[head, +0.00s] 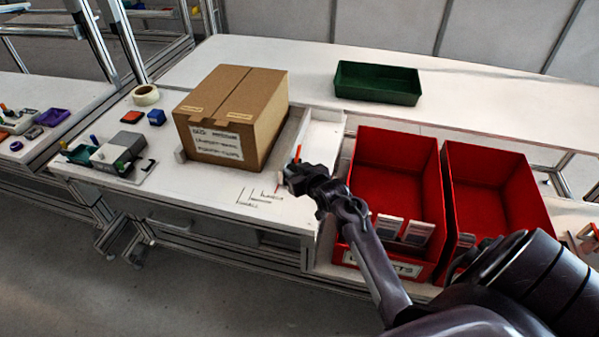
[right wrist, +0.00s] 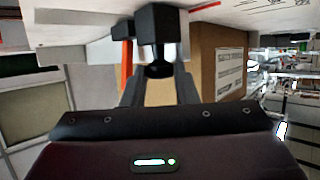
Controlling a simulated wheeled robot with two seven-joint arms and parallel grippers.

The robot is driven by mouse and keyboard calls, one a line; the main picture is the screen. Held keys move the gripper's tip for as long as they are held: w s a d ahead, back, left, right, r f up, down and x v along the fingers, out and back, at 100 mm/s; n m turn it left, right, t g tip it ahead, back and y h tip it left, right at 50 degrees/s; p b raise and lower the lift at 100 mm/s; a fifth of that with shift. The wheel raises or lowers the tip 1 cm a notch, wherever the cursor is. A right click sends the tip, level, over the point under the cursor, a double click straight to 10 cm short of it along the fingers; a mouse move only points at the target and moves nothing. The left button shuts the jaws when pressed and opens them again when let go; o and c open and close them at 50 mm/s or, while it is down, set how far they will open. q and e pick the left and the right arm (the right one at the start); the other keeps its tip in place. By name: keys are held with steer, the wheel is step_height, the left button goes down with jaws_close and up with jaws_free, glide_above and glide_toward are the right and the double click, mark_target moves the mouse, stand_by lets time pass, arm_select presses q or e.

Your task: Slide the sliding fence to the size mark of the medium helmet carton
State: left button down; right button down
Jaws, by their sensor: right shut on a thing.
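The sliding fence (head: 322,140) is a white upright panel on the table, just right of the brown helmet carton (head: 215,95). The carton stands closed, with a white label on its front. My right gripper (head: 293,180) is at the front end of the fence, shut on its dark knob (right wrist: 158,35), which shows between the fingers in the right wrist view. An orange pointer (head: 297,154) stands beside the gripper. Black size marks (head: 258,198) are printed on the table left of the gripper; their lettering is too small to read. My left gripper is not in view.
Two red bins (head: 395,165) stand right of the fence, near my right arm. A green tray (head: 377,82) sits at the back. A grey device (head: 118,150), a tape roll (head: 145,95) and small blocks lie left of the carton. The table front left is mostly clear.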

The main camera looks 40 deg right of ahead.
steer(key=w+a, duration=0.2)
steer(key=w+a+b, duration=0.1)
steer(key=w+a, duration=0.1)
steer(key=w, duration=0.1)
steer(key=shift+w+a, duration=0.2)
steer(key=shift+a, duration=0.1)
steer(key=c, duration=1.1)
jaws_free()
steer(key=shift+c, duration=0.2)
steer(key=shift+s, duration=0.1)
steer(key=v, duration=0.7)
steer(key=shift+s+b, duration=0.35)
steer(key=shift+s, duration=0.05)
steer(key=shift+r, duration=0.15)
